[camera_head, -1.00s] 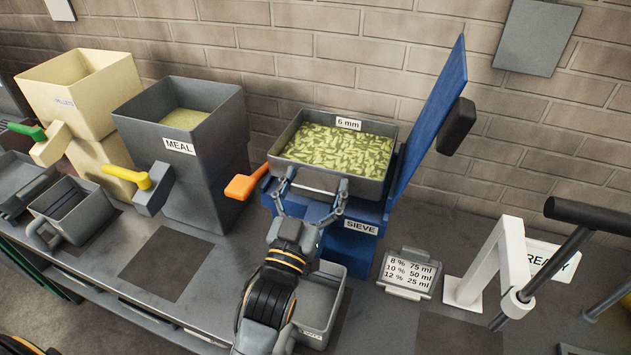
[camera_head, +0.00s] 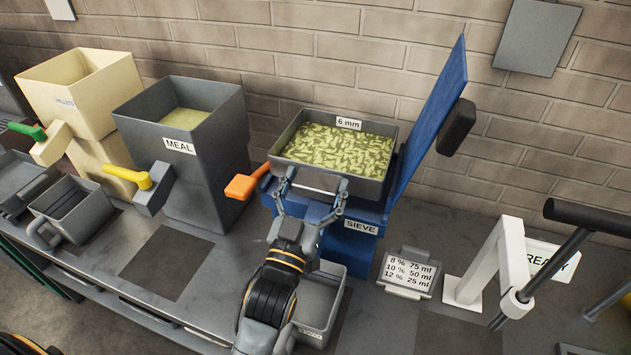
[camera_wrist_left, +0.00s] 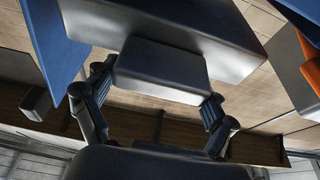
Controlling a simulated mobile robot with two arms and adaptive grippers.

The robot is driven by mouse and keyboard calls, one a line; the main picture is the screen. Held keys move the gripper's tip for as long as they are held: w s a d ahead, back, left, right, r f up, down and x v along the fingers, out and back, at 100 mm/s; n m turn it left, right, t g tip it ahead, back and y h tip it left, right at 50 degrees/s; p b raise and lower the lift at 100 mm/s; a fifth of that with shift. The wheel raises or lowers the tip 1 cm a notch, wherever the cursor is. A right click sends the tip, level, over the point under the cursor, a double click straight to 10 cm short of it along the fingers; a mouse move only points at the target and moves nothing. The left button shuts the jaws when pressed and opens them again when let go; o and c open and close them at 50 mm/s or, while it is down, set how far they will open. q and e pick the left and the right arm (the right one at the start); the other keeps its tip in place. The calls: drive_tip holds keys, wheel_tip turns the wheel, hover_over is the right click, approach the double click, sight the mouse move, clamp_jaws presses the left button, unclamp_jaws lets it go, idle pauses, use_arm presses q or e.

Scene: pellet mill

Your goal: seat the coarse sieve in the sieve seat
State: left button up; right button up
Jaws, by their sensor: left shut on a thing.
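The coarse sieve (camera_head: 383,183) is a grey square tray labelled 6 mm, filled with green pellets. It is at the top of the blue sieve seat (camera_head: 347,240), labelled SIEVE, and looks about level. I cannot tell whether it is fully down in the seat. My left gripper (camera_head: 312,190) is shut on the sieve's front side. In the left wrist view the fingers (camera_wrist_left: 158,105) close around a grey block, the sieve's handle (camera_wrist_left: 160,70), with the sieve body (camera_wrist_left: 170,25) beyond. My right gripper is not in view.
A blue upright panel (camera_head: 432,115) with a black block stands right of the sieve. An orange handle (camera_head: 247,183) sticks out left. A grey bin (camera_head: 330,285) is below my gripper. The meal hopper (camera_head: 220,150) stands left; a white stand (camera_head: 510,250) stands right.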

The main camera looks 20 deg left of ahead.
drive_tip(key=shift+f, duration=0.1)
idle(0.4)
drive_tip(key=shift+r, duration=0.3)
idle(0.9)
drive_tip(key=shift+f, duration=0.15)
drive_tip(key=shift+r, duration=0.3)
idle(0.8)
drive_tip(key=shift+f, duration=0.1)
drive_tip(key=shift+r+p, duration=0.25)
drive_tip(key=shift+p, duration=0.15)
idle(0.7)
